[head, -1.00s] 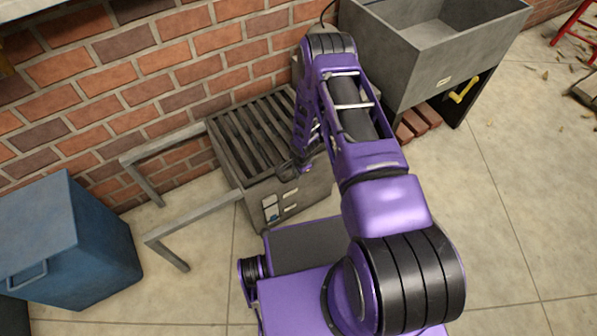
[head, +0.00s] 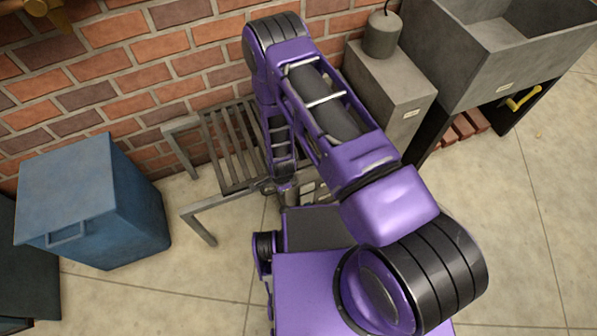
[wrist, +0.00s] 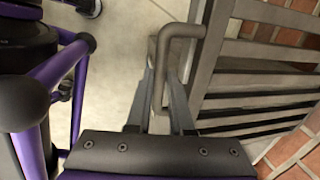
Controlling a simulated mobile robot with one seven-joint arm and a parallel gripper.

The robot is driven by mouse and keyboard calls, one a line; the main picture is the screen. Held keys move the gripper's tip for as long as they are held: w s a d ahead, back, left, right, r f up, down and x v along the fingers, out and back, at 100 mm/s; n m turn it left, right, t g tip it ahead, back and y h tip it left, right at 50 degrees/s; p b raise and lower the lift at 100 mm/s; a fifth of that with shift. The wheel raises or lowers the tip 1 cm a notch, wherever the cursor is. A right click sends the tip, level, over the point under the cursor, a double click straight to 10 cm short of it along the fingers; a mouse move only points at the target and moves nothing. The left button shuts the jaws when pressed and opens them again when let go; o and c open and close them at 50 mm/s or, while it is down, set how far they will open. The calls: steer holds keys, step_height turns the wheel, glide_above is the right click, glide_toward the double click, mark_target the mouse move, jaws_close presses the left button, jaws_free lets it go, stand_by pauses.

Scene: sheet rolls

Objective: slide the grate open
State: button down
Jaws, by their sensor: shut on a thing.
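The grate (head: 232,150), a grey frame of slats, lies on two rails (head: 203,228) that stick out to the left of its grey box. Part of the grate overhangs the open span between the rails. My arm hides its right part and most of the box (head: 308,190). In the wrist view the slats of the grate (wrist: 262,50) are at the right, with a bent grey handle (wrist: 181,30) along its edge. My gripper (wrist: 163,85) is shut on this handle, one finger on each side. In the head view my gripper (head: 284,190) is at the grate's front edge, partly hidden.
A blue bin (head: 95,205) stands left of the rails, with bare floor between. A brick wall (head: 130,60) runs behind. At the right are a grey block (head: 405,85) with a cylinder (head: 382,36) on it, and a sink (head: 490,65) with bricks beneath.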

mark_target(264, 194)
steer(key=a, duration=0.1)
steer(key=s+a, duration=0.1)
steer(key=a, duration=0.1)
steer(key=s+a, duration=0.1)
steer(key=a, duration=0.1)
steer(key=shift+a+b, duration=0.2)
steer(key=shift+b, duration=0.15)
steer(key=c, duration=0.8)
jaws_free()
steer(key=shift+w, duration=0.1)
steer(key=s+d+r+p, duration=0.1)
steer(key=s+r+p, duration=0.2)
steer(key=r, duration=1.4)
steer(key=shift+d, duration=0.1)
